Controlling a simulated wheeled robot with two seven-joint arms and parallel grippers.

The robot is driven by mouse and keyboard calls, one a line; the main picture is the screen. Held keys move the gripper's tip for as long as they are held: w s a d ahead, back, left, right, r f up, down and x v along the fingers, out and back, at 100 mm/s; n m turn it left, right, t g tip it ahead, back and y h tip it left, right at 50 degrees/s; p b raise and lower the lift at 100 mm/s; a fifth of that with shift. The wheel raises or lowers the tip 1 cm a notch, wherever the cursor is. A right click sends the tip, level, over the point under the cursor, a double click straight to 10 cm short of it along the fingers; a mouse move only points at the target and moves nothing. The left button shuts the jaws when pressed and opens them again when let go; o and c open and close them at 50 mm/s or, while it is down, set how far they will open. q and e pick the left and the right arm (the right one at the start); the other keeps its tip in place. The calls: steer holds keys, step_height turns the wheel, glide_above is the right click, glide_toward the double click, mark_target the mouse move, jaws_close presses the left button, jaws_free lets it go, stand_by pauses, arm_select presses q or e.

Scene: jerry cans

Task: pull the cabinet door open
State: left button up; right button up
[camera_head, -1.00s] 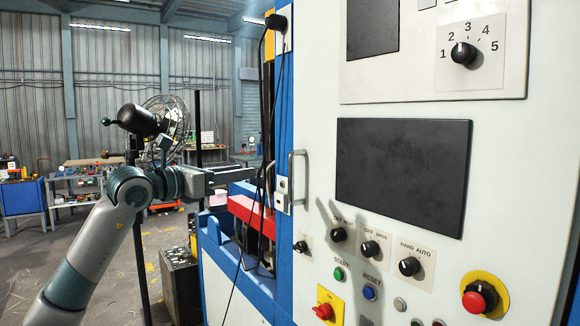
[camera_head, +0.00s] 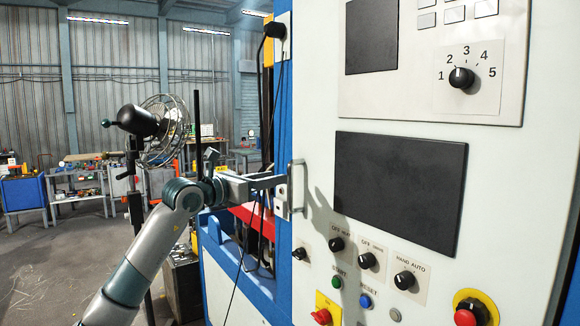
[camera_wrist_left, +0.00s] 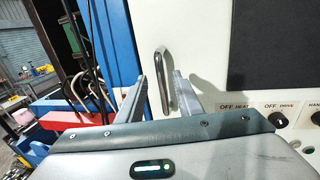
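The cabinet door (camera_head: 315,150) is a large white panel with screens and controls, and it looks shut. Its upright metal bar handle (camera_head: 298,187) is at the left edge. My left gripper (camera_head: 284,181) is at the handle, pointing at it from the left. In the left wrist view, the handle (camera_wrist_left: 160,65) shows between the two fingers of the open left gripper (camera_wrist_left: 160,78). I see a gap on each side, and cannot tell how deep the handle sits between the fingers. My right gripper is out of view.
A red emergency button (camera_head: 466,315) and several knobs, such as the HAND AUTO knob (camera_head: 404,280), stick out of the door. Black cables (camera_head: 262,215) hang just left of the handle. A fan (camera_head: 165,130) and workbenches (camera_head: 75,190) stand further back left.

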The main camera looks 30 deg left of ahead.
arm_select(q)
steer(key=p, duration=0.3)
glide_above(288, 197)
steer(key=shift+r, duration=0.1)
steer(key=shift+w, duration=0.4)
jaws_close()
